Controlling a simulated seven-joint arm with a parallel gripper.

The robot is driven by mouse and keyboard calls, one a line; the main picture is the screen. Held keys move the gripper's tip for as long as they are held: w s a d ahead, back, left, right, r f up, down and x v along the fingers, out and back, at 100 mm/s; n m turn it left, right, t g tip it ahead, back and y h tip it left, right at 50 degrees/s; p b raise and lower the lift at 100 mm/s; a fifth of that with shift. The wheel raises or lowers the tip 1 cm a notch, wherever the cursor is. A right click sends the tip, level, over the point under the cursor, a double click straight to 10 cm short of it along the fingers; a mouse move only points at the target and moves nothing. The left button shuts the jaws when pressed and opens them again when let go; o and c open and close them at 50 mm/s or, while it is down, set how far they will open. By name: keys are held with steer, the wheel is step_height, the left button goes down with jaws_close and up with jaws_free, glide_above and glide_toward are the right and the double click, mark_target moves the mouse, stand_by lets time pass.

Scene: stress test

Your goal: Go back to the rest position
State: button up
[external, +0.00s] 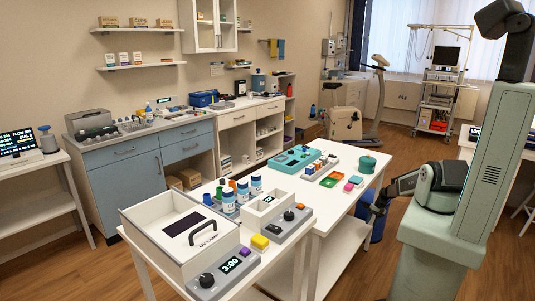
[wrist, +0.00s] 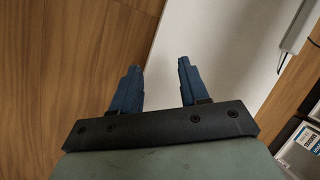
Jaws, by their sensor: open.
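My gripper (wrist: 158,68) shows in the wrist view with its two blue fingers apart and nothing between them. It points down past a pale surface with wood floor on the left. In the external view my arm stands at the right, beside the white work table (external: 328,208). Its lower part reaches left toward the table's right edge, low down; the fingers there are hard to make out against blue parts below the tabletop. No held object shows in either view.
The table carries a white box with a handle (external: 185,222), blue-and-white bottles (external: 228,200), a teal tray (external: 297,160), a small coloured-block tray (external: 331,178) and a teal pot (external: 367,164). An exercise bike (external: 346,122) stands behind. Wood floor is open between table and bike.

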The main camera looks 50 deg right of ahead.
steer(key=a+n+g, duration=0.4)
steer(key=a+n, duration=0.1)
steer(key=a, duration=1.7)
steer(key=s+a+r+n+g+h, duration=0.1)
steer(key=s+a+n+g+h, duration=0.2)
steer(key=s+a, duration=1)
steer(key=shift+a+r+n+g+h, duration=0.35)
steer(key=shift+a+n+g, duration=0.55)
steer(key=shift+a+n, duration=0.65)
steer(key=shift+d, duration=0.15)
